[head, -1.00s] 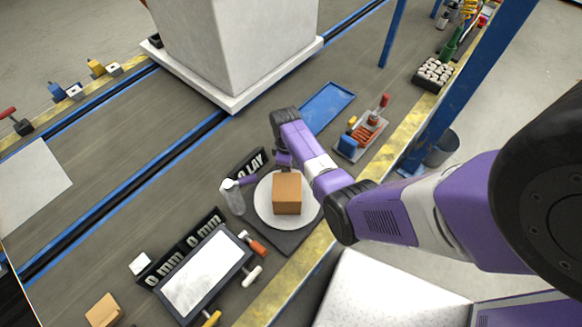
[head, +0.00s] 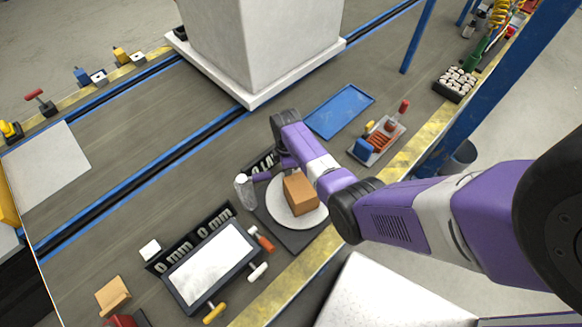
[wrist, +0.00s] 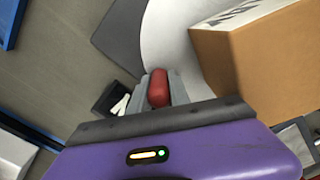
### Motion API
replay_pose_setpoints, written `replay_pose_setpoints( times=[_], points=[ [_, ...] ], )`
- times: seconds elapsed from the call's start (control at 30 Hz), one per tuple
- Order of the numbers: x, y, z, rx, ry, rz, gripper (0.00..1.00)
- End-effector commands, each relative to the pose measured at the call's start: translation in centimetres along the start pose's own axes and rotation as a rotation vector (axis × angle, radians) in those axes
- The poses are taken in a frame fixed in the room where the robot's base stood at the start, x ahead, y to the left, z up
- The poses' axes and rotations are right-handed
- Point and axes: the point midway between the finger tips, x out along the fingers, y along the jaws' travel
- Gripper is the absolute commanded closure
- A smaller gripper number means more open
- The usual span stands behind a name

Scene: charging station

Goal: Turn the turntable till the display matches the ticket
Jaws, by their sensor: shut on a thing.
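The turntable (head: 277,211) is a round white disc on a dark base near the yellow-striped edge. A brown cardboard box (head: 299,193) stands on it, set at an angle. My gripper (wrist: 158,92) is shut on a red knob (wrist: 158,86) beside the disc in the wrist view. The box (wrist: 262,57) is to the right there, with dark print on its top. In the head view my gripper is at the disc's upper left. A black display (head: 259,161) behind it is partly hidden by my arm, and its text is unreadable. I cannot identify the ticket.
A clear bottle (head: 244,190) stands close left of the turntable. A blue tray (head: 339,111) and a small tool rack (head: 378,142) lie beyond. A large white block stands at the back.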

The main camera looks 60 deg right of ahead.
Motion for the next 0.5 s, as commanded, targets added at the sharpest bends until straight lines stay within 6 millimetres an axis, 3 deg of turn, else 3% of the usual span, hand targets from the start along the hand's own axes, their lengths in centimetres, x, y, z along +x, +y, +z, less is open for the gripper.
replay_pose_setpoints(
  times=[0.5],
  points=[
    [-0.1,-0.9,-2.3,-0.25,0.001,-0.001,1.0]
  ],
)
